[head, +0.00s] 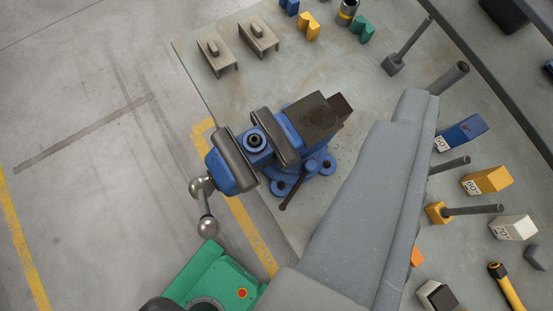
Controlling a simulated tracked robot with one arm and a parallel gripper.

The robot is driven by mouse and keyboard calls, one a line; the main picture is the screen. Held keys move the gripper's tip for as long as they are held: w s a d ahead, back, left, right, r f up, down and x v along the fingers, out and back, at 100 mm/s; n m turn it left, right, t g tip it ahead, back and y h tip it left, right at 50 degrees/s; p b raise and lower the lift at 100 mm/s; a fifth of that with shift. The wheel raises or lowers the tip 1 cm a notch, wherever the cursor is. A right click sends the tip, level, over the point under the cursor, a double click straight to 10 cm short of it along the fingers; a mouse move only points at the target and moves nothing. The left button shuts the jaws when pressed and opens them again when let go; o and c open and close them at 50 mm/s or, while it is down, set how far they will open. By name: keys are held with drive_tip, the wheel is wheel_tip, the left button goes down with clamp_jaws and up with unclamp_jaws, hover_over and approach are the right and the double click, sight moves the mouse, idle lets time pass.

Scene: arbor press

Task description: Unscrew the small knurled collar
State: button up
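A small round ring-like part with a dark centre (255,141) sits between the jaws of a blue bench vise (232,175). It may be the collar, but it is too small to tell any knurling. The vise has grey jaws, a dark flat top and a ball-ended handle (207,205) at its lower left. A large grey arm link, apparently mine, crosses from the bottom to the upper right and hides part of the bench. My gripper's fingers do not show.
The grey bench (290,75) carries two small metal stands (216,55), colored blocks (308,26), labeled blocks (487,180) and upright rods (412,40) on the right. A yellow-handled tool (506,287) lies lower right. Open floor (90,130) lies left, with yellow lines.

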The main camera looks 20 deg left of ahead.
drive_tip(key=w+a+f+n+g+p, duration=0.5)
drive_tip(key=w+a+f+n+g, duration=0.15)
drive_tip(key=f+n, duration=0.4)
drive_tip(key=n+g+p, duration=0.5)
drive_tip(key=n+g, duration=0.1)
drive_tip(key=n, duration=0.6)
hover_over(258, 138)
wheel_tip(258, 138, down, 12)
wheel_tip(258, 138, down, 13)
drive_tip(key=shift+p, duration=1.25)
